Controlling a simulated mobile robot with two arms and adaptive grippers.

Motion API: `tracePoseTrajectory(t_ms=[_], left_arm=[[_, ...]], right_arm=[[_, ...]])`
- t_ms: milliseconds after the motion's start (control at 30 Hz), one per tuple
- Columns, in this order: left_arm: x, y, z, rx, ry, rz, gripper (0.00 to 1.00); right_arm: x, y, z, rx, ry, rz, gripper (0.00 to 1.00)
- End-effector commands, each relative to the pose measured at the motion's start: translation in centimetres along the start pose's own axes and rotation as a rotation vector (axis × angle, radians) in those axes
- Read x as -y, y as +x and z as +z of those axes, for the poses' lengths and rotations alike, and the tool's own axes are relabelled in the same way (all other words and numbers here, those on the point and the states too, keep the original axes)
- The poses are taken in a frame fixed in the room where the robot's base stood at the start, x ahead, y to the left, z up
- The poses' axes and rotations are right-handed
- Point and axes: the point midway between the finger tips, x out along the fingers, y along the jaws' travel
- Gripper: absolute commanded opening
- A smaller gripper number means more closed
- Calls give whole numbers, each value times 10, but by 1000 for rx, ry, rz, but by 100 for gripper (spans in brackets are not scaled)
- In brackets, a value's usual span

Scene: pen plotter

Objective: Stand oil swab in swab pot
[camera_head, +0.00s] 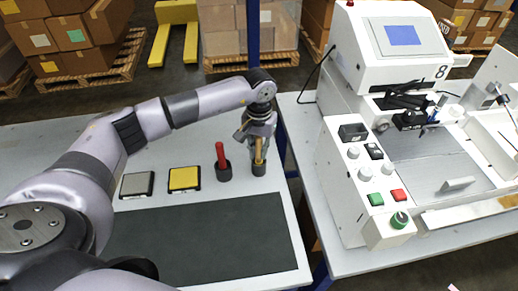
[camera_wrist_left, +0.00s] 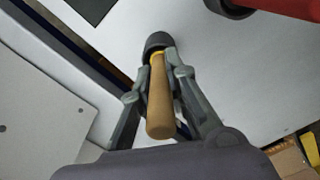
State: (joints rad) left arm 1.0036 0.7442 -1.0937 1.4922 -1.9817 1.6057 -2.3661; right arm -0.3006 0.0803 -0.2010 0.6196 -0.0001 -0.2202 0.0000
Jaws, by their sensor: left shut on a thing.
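The oil swab has a tan handle (camera_wrist_left: 160,100) with a yellow lower part. My left gripper (camera_head: 259,146) is shut on it, with a finger on each side of the handle in the left wrist view (camera_wrist_left: 158,72). The swab is roughly upright, yellow in the head view (camera_head: 259,153). Its lower end meets the mouth of a dark round swab pot (camera_head: 258,170), also seen in the left wrist view (camera_wrist_left: 157,40). The fingers partly hide the mouth, so I cannot tell how deep the swab sits. My right gripper is not in view.
A red-handled tool (camera_head: 220,153) stands in a similar dark pot (camera_head: 223,173) just left. Yellow (camera_head: 184,179) and grey (camera_head: 137,185) pads lie further left. A dark mat (camera_head: 205,240) covers the table front. A white plotter machine (camera_head: 345,180) stands right, across a gap.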

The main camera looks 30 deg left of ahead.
Motion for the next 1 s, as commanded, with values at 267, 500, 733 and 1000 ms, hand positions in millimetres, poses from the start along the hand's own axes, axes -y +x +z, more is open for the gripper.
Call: tracePoseTrajectory(t_ms=[267, 500, 733, 1000], left_arm=[[0, 3, 0, 0, -1, 0, 0], [0, 3, 0, 0, 0, 0, 24], [0, 3, 0, 0, 0, 0, 38], [0, 2, 0, 0, 0, 0, 38]], right_arm=[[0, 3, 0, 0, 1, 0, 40], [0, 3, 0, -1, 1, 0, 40], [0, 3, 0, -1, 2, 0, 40], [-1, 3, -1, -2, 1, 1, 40]])
